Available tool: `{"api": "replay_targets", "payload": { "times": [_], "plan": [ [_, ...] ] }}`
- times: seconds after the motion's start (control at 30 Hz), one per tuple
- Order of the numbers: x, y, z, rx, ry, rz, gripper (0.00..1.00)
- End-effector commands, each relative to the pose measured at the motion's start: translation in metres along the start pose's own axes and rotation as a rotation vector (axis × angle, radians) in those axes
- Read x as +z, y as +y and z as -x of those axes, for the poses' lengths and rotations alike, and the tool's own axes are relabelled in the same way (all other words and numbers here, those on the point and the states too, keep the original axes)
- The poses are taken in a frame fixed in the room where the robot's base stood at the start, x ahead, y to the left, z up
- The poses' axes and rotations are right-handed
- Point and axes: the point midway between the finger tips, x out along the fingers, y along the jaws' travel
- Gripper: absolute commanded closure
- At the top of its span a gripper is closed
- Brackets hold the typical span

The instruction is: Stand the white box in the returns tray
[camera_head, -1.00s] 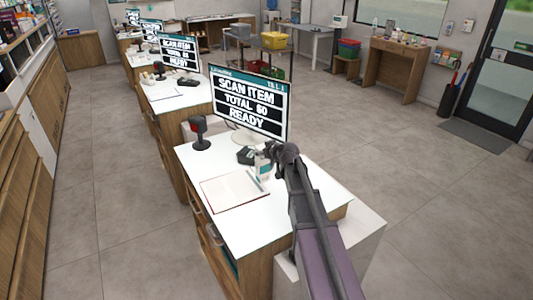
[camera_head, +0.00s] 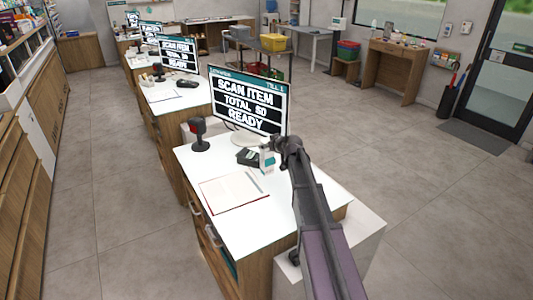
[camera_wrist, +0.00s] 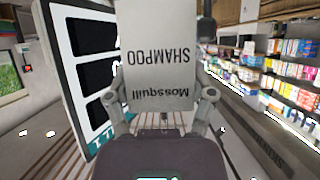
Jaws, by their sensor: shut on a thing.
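The white box (camera_wrist: 158,40), printed "Mosquill SHAMPOO", fills the upper middle of the wrist view with its lettering upside down. My gripper (camera_wrist: 164,100) is shut on it, one finger on each side. In the head view the box (camera_head: 267,161), white with some teal, hangs at my gripper (camera_head: 279,152), by the right side of the near counter in front of the till screen. A small gap to the counter top cannot be judged. I cannot pick out the returns tray in either view.
A yellow crate (camera_head: 274,42) stands on a far table.

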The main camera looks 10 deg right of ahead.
Motion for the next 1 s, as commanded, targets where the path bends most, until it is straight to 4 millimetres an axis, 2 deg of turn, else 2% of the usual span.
{"api": "replay_targets", "payload": {
  "times": [0.1, 0.33, 0.97, 1.0],
  "plan": [
    [0.014, -0.002, -0.006, -0.001, 0.0, 0.0, 0.91],
    [0.029, -0.002, -0.014, -0.002, 0.0, 0.0, 0.91],
    [0.034, -0.003, -0.018, -0.003, 0.0, 0.001, 0.91],
    [0.033, -0.003, -0.017, -0.003, -0.001, 0.001, 0.21]
  ]
}}
